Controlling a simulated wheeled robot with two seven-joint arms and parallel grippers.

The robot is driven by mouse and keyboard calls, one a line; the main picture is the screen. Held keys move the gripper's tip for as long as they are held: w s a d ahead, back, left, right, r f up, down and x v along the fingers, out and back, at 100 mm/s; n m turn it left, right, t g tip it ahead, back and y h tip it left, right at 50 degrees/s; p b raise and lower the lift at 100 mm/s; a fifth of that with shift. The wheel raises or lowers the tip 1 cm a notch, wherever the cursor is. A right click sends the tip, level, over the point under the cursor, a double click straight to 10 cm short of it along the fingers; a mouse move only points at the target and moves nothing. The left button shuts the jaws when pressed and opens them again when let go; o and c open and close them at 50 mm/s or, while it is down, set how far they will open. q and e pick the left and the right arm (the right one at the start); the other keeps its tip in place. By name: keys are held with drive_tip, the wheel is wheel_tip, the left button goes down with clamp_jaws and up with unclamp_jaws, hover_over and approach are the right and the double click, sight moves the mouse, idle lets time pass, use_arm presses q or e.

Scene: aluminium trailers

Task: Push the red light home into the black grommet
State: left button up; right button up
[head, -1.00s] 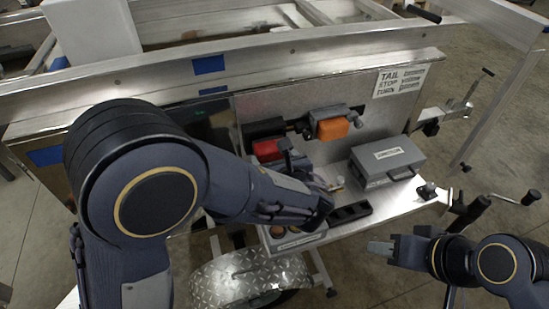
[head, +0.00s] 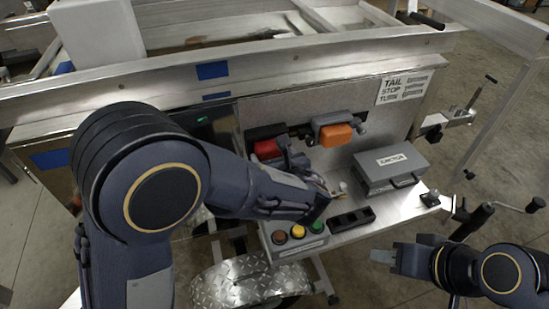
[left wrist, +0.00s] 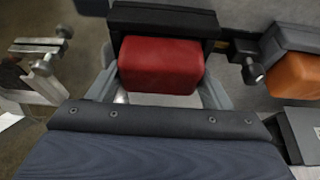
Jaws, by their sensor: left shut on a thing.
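The red light (head: 266,149) sits at the front of the black grommet (head: 264,131) on the aluminium panel. In the left wrist view the red light (left wrist: 160,67) lies between the two grey fingers of my left gripper (left wrist: 165,85), which is shut on it. The black grommet (left wrist: 165,20) is directly behind the light there; how deep the light sits in it is not clear. In the head view my left gripper (head: 283,154) partly covers the light's right side. My right gripper (head: 383,256) hangs at the lower right, away from the panel; its finger gap is not clear.
An orange light (head: 336,134) in a grey holder is right of the red one. A grey case (head: 390,166), a black tray (head: 352,219) and a button box (head: 297,246) stand on the shelf. A diamond-plate fender (head: 240,284) is below.

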use_arm(q)
drive_tip(key=shift+w+a, duration=0.1)
drive_tip(key=shift+w, duration=0.2)
drive_tip(key=o, duration=1.1)
drive_tip(key=shift+o, duration=0.2)
drive_tip(key=shift+s+r, duration=0.15)
drive_tip(key=shift+s, duration=0.05)
drive_tip(key=v, duration=0.7)
drive_tip(key=shift+s, duration=0.2)
